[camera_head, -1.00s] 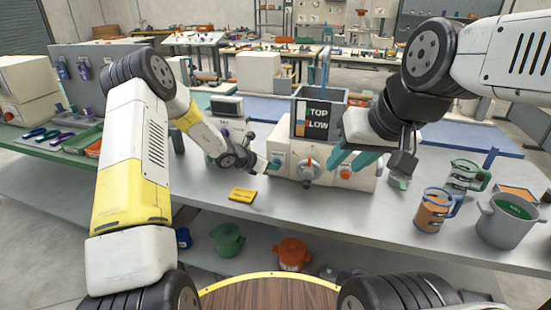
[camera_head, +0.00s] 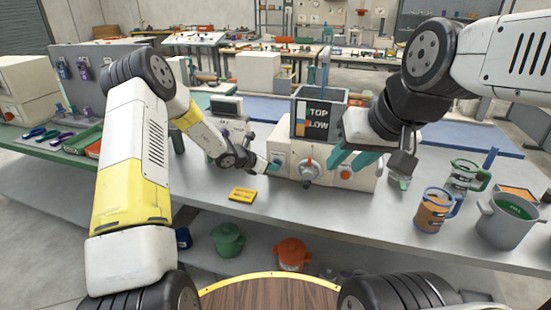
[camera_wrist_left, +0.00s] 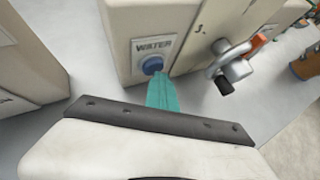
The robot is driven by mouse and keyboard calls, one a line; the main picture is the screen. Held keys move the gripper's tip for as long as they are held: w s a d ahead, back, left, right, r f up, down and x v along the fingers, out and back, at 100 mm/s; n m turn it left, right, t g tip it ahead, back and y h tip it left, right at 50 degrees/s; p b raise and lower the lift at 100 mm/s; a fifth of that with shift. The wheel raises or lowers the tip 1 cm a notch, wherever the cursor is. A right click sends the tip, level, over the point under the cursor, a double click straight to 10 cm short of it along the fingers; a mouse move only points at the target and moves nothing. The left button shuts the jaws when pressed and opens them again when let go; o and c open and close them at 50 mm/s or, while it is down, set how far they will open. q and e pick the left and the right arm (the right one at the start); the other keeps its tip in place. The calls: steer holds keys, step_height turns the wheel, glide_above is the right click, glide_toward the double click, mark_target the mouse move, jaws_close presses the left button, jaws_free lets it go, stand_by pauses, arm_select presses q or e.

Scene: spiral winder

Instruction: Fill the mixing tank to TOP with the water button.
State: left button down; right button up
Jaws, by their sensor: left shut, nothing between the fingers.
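The mixing tank (camera_head: 320,97) is a grey open-topped box on the white machine (camera_head: 325,182), with a dark panel marked TOP and LOW (camera_head: 317,116) on its front. In the left wrist view, the round blue water button (camera_wrist_left: 152,65) sits on a plate labelled WATER. My left gripper (camera_head: 274,166) is at the machine's left front; its teal fingers (camera_wrist_left: 162,93) are shut and empty, with the tips just below the button. I cannot tell whether they touch it. My right gripper (camera_head: 352,159) is in front of the machine's right side, its teal fingers apart and empty.
A valve with a red handle (camera_head: 309,166) and a red button (camera_head: 346,173) are on the machine front. A yellow card (camera_head: 242,194) lies on the bench. Jugs (camera_head: 434,212) and a grey pot (camera_head: 508,222) stand at the right. The bench front is mostly clear.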

arm_select(q)
steer(key=shift+s+a, duration=0.25)
steer(key=shift+s, duration=0.5)
steer(key=shift+s+a, duration=0.25)
steer(key=shift+s, duration=0.55)
steer(key=shift+s+a, duration=0.25)
steer(key=shift+s, duration=0.55)
steer(key=shift+s+a, duration=0.25)
steer(key=shift+s, duration=0.55)
arm_select(e)
jaws_close()
